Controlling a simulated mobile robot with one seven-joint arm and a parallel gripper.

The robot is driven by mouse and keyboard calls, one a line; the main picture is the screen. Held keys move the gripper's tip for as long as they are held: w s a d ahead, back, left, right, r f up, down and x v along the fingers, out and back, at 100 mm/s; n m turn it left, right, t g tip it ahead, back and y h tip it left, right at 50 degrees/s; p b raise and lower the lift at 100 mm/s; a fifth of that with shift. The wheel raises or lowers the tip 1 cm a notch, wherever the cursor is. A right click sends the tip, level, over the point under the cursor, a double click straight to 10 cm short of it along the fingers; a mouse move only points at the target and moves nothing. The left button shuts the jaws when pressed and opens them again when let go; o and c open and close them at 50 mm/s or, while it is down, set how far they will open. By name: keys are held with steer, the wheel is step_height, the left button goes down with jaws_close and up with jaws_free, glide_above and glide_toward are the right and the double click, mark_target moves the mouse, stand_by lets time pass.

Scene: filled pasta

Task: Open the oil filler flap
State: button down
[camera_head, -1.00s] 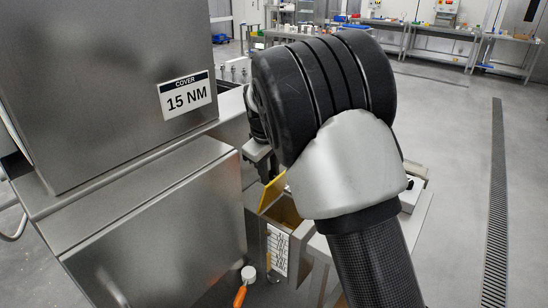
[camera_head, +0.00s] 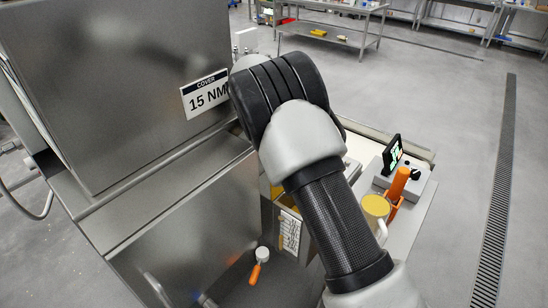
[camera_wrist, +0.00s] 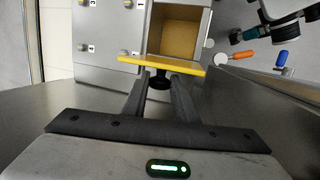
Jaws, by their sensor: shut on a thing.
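The yellow flap (camera_wrist: 165,62) shows nearly edge-on in the wrist view, at the near side of a metal box's opening. The flap stands away from the opening, and the box's ochre interior (camera_wrist: 175,38) is exposed. A black knob (camera_wrist: 160,82) sits on the flap's near face. My gripper (camera_wrist: 160,79) is shut on this knob. In the head view my arm hides the gripper and most of the flap. The metal box (camera_head: 290,231) with a white label shows beside my arm, with a little yellow at its top.
A large steel machine with a 15 NM cover sign (camera_head: 205,94) stands close on the left. A mug (camera_head: 376,206), an orange-handled item (camera_head: 398,184) and a small screen device (camera_head: 392,155) stand right of my arm. Floor farther right is clear.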

steer(key=c, duration=1.4)
jaws_free()
steer(key=shift+c, duration=0.2)
steer(key=w+v, duration=0.1)
steer(key=v, duration=0.6)
steer(key=shift+s+r, duration=0.3)
steer(key=shift+s, duration=0.2)
steer(key=shift+a, duration=0.1)
